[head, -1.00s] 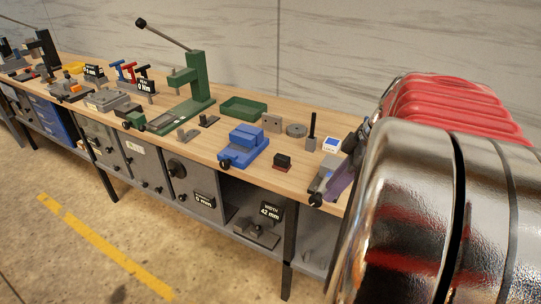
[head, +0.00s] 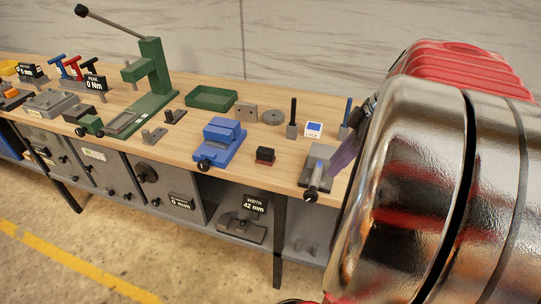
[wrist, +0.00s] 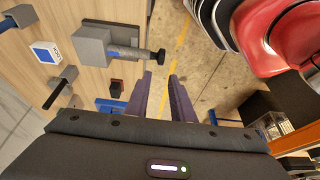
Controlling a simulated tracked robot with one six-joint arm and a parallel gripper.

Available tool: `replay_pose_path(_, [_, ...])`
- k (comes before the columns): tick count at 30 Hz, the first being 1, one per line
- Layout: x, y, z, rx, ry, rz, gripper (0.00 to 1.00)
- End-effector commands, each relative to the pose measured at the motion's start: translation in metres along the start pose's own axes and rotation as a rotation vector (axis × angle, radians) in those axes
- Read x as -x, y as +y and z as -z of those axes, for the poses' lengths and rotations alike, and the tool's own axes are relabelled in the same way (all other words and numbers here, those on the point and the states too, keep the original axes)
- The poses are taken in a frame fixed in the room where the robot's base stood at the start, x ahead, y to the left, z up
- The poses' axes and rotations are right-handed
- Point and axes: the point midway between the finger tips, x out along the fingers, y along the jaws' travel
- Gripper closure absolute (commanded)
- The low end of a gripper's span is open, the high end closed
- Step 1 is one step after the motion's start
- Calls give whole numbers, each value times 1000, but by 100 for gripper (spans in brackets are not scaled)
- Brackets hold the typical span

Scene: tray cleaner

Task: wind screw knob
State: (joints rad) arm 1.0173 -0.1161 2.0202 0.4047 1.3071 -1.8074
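A small grey screw vise (head: 317,155) sits at the front edge of the bench. Its screw ends in a dark knob (head: 311,196) that overhangs the edge. In the wrist view the black knob (wrist: 157,57) sticks out to the right of the grey vise body (wrist: 94,46). My gripper (wrist: 161,75) has two purple fingers that are apart with nothing between them. The knob appears just beyond the left fingertip, not between the fingers. In the head view only part of the purple gripper (head: 343,156) shows, beside the vise; my arm hides the rest.
A blue vise (head: 222,138) with its own black knob and a black-red block (head: 265,155) stand to the left. A white-blue box (head: 313,129) and a dark upright rod (head: 293,112) stand behind. Drawers and an open shelf lie below the bench.

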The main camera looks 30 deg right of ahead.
Motion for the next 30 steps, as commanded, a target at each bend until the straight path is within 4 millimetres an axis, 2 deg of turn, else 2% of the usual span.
replay_pose_path(8, [0,0,-3,-8,0,-3,78])
replay_pose_path(14, [-12,0,-3,-9,0,-2,78])
replay_pose_path(30, [-91,0,-4,-10,1,0,78])
